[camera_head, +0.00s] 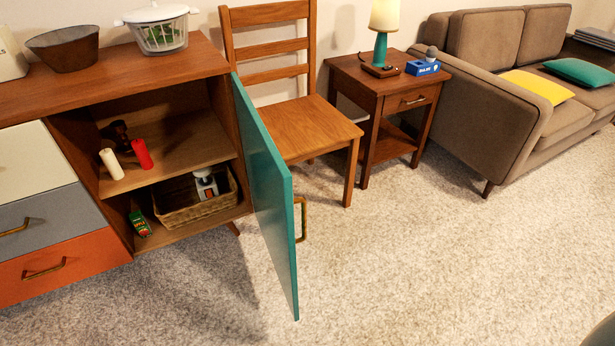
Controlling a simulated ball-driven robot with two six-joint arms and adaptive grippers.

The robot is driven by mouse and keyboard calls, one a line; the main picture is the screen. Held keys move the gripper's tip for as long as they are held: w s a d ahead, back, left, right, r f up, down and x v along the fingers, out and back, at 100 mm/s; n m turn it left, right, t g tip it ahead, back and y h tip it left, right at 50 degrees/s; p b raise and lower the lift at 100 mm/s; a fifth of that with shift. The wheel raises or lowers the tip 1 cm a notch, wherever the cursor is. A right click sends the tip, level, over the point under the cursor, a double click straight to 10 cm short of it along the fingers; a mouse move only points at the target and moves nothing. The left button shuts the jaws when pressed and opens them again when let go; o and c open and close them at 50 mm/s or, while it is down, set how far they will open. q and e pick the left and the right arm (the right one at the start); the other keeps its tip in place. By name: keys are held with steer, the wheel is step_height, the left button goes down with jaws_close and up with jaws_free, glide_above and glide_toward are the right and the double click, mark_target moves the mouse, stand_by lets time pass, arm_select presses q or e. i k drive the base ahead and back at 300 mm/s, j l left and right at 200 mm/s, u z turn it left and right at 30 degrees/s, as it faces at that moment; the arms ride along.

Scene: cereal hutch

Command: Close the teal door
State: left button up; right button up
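The teal door (268,190) is hinged on the right side of a wooden sideboard (160,66). It stands wide open and sticks out toward the front. Its brass handle (302,219) is on the door's right-hand face, near the free edge. The open compartment holds a white candle (111,164) and a red candle (142,154) on the shelf (190,143). A wicker basket (189,214) and a small green box (140,223) sit below. Neither of my grippers is in view.
A wooden chair (305,130) stands close to the right of the door. A side table (370,88) with a teal lamp (381,48) and a brown sofa (492,110) are further right. The carpet (410,265) in front is clear.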

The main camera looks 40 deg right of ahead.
mark_target(270, 178)
steer(key=i+l, duration=0.1)
steer(key=l, duration=0.65)
steer(key=i+l+u, duration=0.1)
steer(key=l, duration=0.65)
